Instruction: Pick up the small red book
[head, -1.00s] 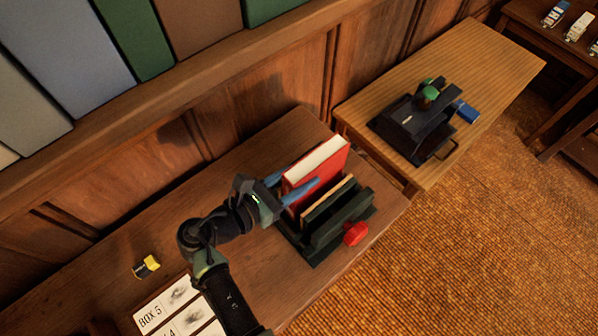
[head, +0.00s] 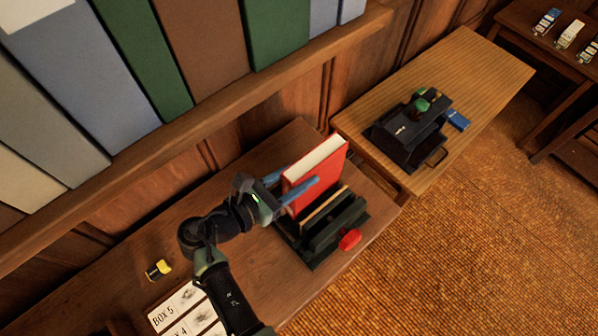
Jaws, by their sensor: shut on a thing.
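The small red book (head: 328,172), with a white page edge on top, stands upright in the head view. My gripper (head: 304,184) has blue fingers and is shut on the book from the left. One finger lies across the near cover; the other is mostly hidden behind the book. The book is at a dark green holder (head: 338,226) with a red knob (head: 349,239) on the wooden table (head: 225,228). The book's lower edge is partly hidden, so I cannot tell whether it is fully clear of the holder.
A tan slab (head: 325,206) stands in the holder beside the book. Large binders (head: 203,45) line a shelf behind. A yellow and black item (head: 158,270) and box cards (head: 180,306) lie at lower left. A second table (head: 478,82) holds a black device (head: 408,130).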

